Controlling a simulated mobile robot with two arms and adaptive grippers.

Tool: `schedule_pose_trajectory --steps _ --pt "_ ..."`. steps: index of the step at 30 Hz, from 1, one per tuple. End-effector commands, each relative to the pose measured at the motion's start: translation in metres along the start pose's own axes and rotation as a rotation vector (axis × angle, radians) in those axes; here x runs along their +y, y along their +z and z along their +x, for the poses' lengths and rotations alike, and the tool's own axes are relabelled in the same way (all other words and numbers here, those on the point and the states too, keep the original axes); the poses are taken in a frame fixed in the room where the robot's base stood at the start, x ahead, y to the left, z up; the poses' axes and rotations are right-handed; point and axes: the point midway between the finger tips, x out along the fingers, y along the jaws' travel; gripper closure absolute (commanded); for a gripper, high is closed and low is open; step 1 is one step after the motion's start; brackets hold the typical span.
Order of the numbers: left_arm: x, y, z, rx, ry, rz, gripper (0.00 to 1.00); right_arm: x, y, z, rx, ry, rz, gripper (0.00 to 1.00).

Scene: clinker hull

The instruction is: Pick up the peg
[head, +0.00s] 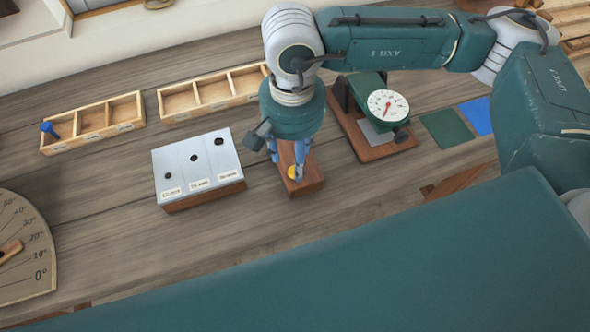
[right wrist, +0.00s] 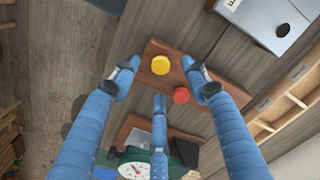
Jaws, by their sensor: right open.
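A wooden block (head: 310,185) stands on the bench in the head view. A yellow round-topped peg (head: 292,173) sits at its near end. In the right wrist view the yellow peg (right wrist: 160,65) and a red peg (right wrist: 181,95) stand in the block (right wrist: 176,68); the red one is hidden in the head view. My right gripper (head: 287,160) is over the block, blue fingers spread and pointing down. In the right wrist view its fingertips (right wrist: 160,80) spread around the pegs, holding nothing. A blue peg (head: 48,128) stands in the left tray. My left gripper is not in view.
A grey-topped block with several holes (head: 170,165) stands left of the wooden block. A dial gauge on a wooden base (head: 388,104) stands to its right. Compartment trays (head: 90,140) line the back. An angle-marked board (head: 35,270) lies at left.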

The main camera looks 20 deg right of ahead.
Motion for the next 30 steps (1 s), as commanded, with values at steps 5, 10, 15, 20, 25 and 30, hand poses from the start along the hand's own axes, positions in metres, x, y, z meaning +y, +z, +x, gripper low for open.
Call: schedule_pose_trajectory --steps 5,10,15,20,25,30 --pt "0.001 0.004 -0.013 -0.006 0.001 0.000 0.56 0.003 -0.001 0.011 -0.003 0.003 0.002 0.54" --pt "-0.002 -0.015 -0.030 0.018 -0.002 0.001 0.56 0.006 -0.004 0.036 -0.004 0.003 0.001 0.54" --pt "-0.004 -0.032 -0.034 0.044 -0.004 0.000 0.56 0.005 -0.004 0.054 -0.001 0.001 0.001 0.54" --pt "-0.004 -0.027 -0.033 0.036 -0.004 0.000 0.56 0.005 -0.004 0.056 0.000 0.000 0.001 0.54" --pt "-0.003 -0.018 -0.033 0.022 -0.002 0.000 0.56 0.005 -0.004 0.056 0.000 0.000 0.001 0.74" --pt "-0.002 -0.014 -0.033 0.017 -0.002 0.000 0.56 0.004 -0.005 0.056 0.000 0.000 0.001 0.90"
